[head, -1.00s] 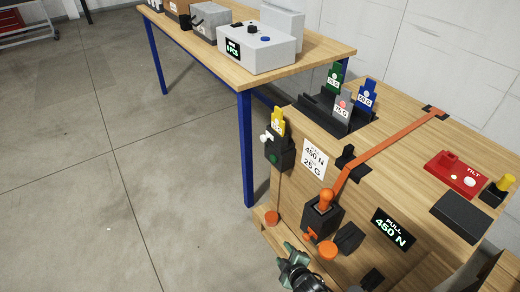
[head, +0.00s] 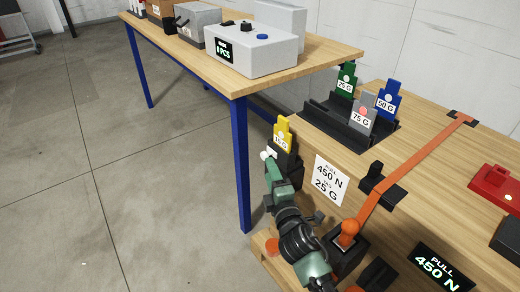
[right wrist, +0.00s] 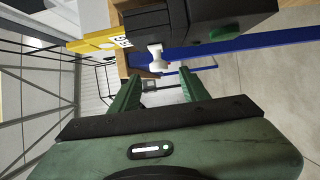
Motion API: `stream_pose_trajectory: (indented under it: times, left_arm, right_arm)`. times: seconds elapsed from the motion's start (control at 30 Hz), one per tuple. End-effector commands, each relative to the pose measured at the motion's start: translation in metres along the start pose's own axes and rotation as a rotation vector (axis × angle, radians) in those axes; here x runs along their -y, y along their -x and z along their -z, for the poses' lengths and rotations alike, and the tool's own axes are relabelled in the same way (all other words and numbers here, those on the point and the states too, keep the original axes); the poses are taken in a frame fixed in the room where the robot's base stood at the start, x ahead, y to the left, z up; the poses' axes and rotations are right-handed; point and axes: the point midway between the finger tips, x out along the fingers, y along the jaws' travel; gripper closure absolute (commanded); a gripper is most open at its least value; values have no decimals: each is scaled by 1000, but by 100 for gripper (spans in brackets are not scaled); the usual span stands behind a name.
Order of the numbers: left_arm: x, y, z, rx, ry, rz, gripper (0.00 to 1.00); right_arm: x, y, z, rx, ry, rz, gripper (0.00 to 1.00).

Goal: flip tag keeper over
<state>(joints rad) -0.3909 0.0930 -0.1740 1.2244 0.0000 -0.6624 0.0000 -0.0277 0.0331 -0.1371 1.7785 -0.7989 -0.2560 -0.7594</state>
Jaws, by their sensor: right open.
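A yellow tag (head: 282,133) stands in a black holder (head: 290,160) on the front of the wooden crate. A small white knob (head: 265,155), which looks like the tag keeper, sticks out from the holder's left side. My right gripper (head: 270,168) is at this knob. In the right wrist view, the gripper's two green fingers (right wrist: 158,76) are apart, with the white knob (right wrist: 155,57) just beyond and between their tips. The holder (right wrist: 225,18) and yellow tag (right wrist: 95,42) show above. The gripper hides the holder's lower part in the head view. My left gripper is out of view.
An orange strap (head: 410,168) crosses the crate top, with an orange-knobbed ratchet (head: 348,236) below, close to my right arm. Green, blue and grey tags stand in a black rack (head: 330,124). A blue-legged table (head: 240,165) stands behind left. Open floor lies left.

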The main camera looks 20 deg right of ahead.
Motion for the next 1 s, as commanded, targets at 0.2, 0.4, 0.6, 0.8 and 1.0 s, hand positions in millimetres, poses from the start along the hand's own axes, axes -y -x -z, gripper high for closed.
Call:
stream_pose_trajectory:
  times: [0.2,0.4,0.6,0.8,1.0]
  left_arm:
    - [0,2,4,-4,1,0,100]
    - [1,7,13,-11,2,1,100]
    - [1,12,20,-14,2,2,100]
    - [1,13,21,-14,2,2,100]
    - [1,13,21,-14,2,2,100]
  right_arm:
    - [-1,-25,0,0,2,-3,54]
    - [0,-57,0,0,0,-2,54]
    - [0,-75,0,0,-1,0,54]
    - [0,-77,0,0,-1,1,54]
    - [0,-77,0,0,-1,1,82]
